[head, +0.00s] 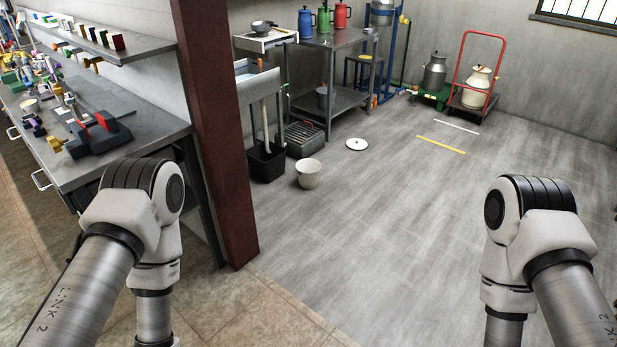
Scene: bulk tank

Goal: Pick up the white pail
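A white pail (308,174) stands upright on the grey floor, left of the picture's middle and just right of a black bin. It looks open at the top, and nothing is seen touching it. A round white lid-like disc (356,144) lies on the floor behind it to the right. My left arm comes in at the lower left and my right arm at the lower right. Both arms bend downward, and both grippers are below the picture's edge. The pail is well ahead of both arms.
A dark red post (216,130) stands between the workbench (120,150) and the pail. The black bin (267,162) and a metal crate (305,138) stand close to the pail. A red hand truck (484,75) with a can is at the back. The floor (400,230) ahead is clear.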

